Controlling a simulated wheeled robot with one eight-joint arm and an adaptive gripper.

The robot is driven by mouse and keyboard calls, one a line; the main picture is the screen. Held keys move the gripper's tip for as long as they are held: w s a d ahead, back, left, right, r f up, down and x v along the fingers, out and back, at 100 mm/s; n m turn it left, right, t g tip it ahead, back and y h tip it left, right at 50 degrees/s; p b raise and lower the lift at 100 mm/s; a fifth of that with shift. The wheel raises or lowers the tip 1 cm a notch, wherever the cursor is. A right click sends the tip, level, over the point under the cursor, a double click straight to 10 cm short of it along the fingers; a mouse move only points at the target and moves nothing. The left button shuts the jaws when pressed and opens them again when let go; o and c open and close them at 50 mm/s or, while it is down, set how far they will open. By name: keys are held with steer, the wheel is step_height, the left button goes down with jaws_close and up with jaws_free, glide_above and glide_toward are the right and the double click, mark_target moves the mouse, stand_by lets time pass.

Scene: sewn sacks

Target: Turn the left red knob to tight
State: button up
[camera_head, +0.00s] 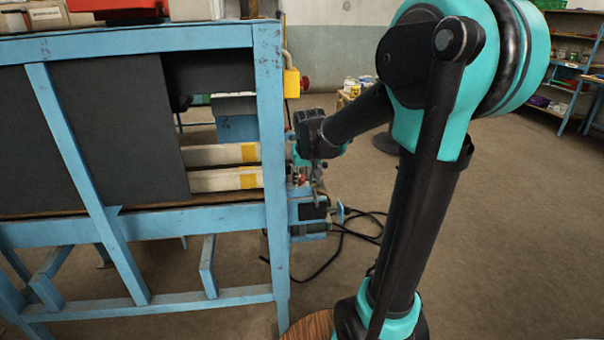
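A small red knob (305,83) shows at the right side of a yellow box (291,84) on the upper part of the blue frame's right post. A small red spot (302,178) shows lower down, close to my gripper; I cannot tell whether it is another knob. My gripper (315,182) points down beside the blue post, over a small machine (308,212) at the post's right side. My gripper's fingers are small and dark here. I cannot tell whether they are open or touch anything.
The blue metal frame (268,120) with dark panels (118,130) fills the left. Black cables (350,234) lie on the floor right of the machine. Shelves with goods (572,60) stand at the far right. The floor (510,230) on the right is clear.

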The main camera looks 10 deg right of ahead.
steer(key=shift+s, duration=1.45)
steer(key=n, duration=0.3)
glide_toward(300, 176)
steer(key=shift+y, duration=0.4)
steer(key=w+f, duration=0.2)
steer(key=f, duration=0.1)
steer(key=w+f, duration=0.1)
steer(key=f, duration=0.1)
steer(key=shift+w+f, duration=0.15)
steer(key=shift+w, duration=0.25)
steer(key=shift+w+a+f+m, duration=0.1)
steer(key=shift+w+f+m, duration=0.2)
steer(key=shift+w+f, duration=0.55)
steer(key=shift+f, duration=0.55)
